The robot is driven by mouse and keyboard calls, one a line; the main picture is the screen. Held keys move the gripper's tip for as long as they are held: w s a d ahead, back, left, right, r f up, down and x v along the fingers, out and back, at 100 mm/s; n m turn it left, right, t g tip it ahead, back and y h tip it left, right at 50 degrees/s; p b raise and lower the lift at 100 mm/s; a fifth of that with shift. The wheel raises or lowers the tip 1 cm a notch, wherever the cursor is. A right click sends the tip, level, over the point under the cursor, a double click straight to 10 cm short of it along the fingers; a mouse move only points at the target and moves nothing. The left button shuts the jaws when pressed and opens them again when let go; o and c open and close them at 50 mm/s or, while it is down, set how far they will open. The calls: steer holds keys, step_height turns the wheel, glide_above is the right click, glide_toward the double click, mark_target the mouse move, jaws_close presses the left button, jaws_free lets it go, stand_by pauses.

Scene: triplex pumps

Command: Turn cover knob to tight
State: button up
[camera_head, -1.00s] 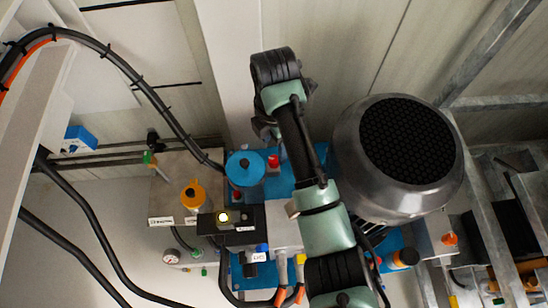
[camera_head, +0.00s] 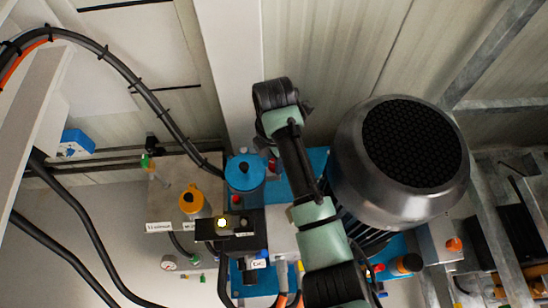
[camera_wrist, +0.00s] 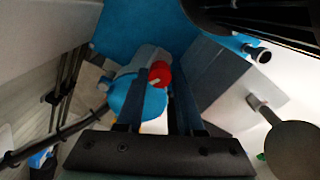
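A small red knob (camera_wrist: 160,74) shows in the wrist view, in line with the gap between my fingers, beside a round blue cap (camera_wrist: 138,98). I take the red knob to be the cover knob. Whether the fingers touch the knob cannot be told. In the head view my arm hides the fingertips.
A large grey motor (camera_head: 400,160) with a black grille stands close on the right of my arm. A thick black hose (camera_head: 150,95) curves down from the upper left.

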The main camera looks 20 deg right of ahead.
jaws_close()
steer(key=shift+r+p, duration=0.1)
steer(key=shift+p, duration=0.25)
steer(key=shift+r+m+p, duration=0.1)
steer(key=shift+m+p, duration=0.5)
steer(key=shift+m, duration=0.1)
steer(key=m+p, duration=0.2)
steer(key=shift+r+p, duration=0.1)
steer(key=shift+p, duration=0.25)
steer(key=m+p, duration=0.3)
steer(key=m, duration=0.1)
steer(key=shift+m, duration=0.4)
steer(key=shift+f+m+p, duration=0.15)
steer(key=shift+m+p, duration=0.4)
steer(key=shift+m, duration=0.4)
steer(key=shift+f+m+p, duration=0.1)
steer(key=shift+m+p, duration=0.4)
steer(key=shift+m, duration=0.45)
